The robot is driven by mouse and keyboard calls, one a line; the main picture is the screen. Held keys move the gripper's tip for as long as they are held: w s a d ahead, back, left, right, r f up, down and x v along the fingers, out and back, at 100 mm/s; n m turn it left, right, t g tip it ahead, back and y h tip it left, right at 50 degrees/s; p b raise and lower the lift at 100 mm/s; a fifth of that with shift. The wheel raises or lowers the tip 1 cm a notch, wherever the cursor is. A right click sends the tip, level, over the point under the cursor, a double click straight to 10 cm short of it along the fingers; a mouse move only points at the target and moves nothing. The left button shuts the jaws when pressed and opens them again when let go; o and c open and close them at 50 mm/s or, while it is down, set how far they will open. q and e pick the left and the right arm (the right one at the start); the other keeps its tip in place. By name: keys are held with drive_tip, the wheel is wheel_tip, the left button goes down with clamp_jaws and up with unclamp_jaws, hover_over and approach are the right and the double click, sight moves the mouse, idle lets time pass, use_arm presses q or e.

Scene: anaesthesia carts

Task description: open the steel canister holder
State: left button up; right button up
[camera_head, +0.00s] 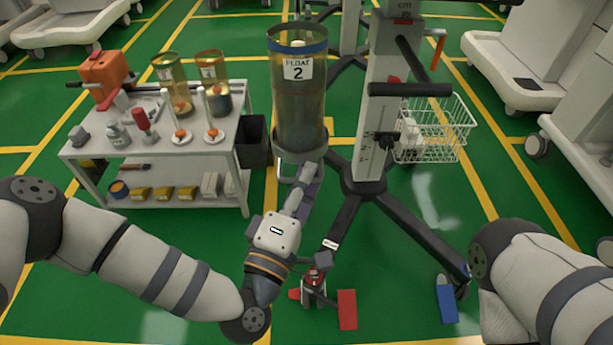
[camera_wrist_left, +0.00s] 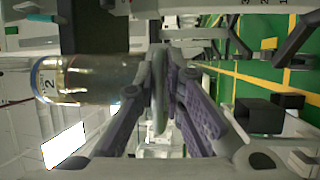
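A tall clear canister (camera_head: 299,105) labelled "FLOAT 2" stands upright on the pole in the head view. It lies sideways in the left wrist view (camera_wrist_left: 92,78). The steel holder (camera_head: 299,151) is around its bottom end, with a thin steel loop below. My left gripper (camera_head: 300,188) is just under the holder, at this loop. In the left wrist view its two purple-padded fingers (camera_wrist_left: 167,90) stand close on either side of a narrow grey bar. Whether they touch the bar is unclear. My right arm shows at the lower right; its gripper is out of frame.
The grey pole stand (camera_head: 376,130) has dark legs spread on the green floor. A wire basket (camera_head: 436,130) hangs at its right. A white cart (camera_head: 155,150) with bottles and canisters stands at left. A dark bin (camera_head: 252,142) stands beside it.

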use_arm(q)
drive_tip(key=o, duration=0.4)
drive_tip(key=shift+w+r, duration=0.1)
drive_tip(key=shift+r, duration=0.15)
drive_tip(key=shift+f, duration=0.1)
drive_tip(key=shift+s+a+f, duration=0.1)
drive_tip(key=shift+s, duration=0.15)
drive_tip(key=v, duration=1.1)
drive_tip(key=shift+s, duration=0.3)
